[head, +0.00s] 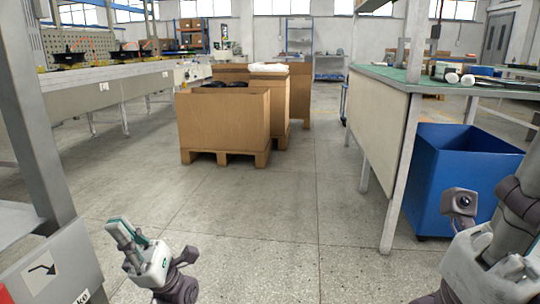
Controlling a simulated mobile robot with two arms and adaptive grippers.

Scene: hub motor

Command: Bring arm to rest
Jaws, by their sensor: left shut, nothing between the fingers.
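My left gripper (125,238) shows at the lower left, above the grey floor. Its fingers are together, point up and to the left, and hold nothing. My right arm (490,245) shows at the lower right, in front of a blue bin. Its fingertips are not clearly visible, so its jaw state cannot be told. Neither arm touches any object that I can see.
A blue bin (455,170) stands beside the green-topped workbench (390,110) on the right. Cardboard boxes on pallets (225,122) stand ahead. A long conveyor line (95,92) runs along the left. A grey post (35,120) stands near left. The floor between is clear.

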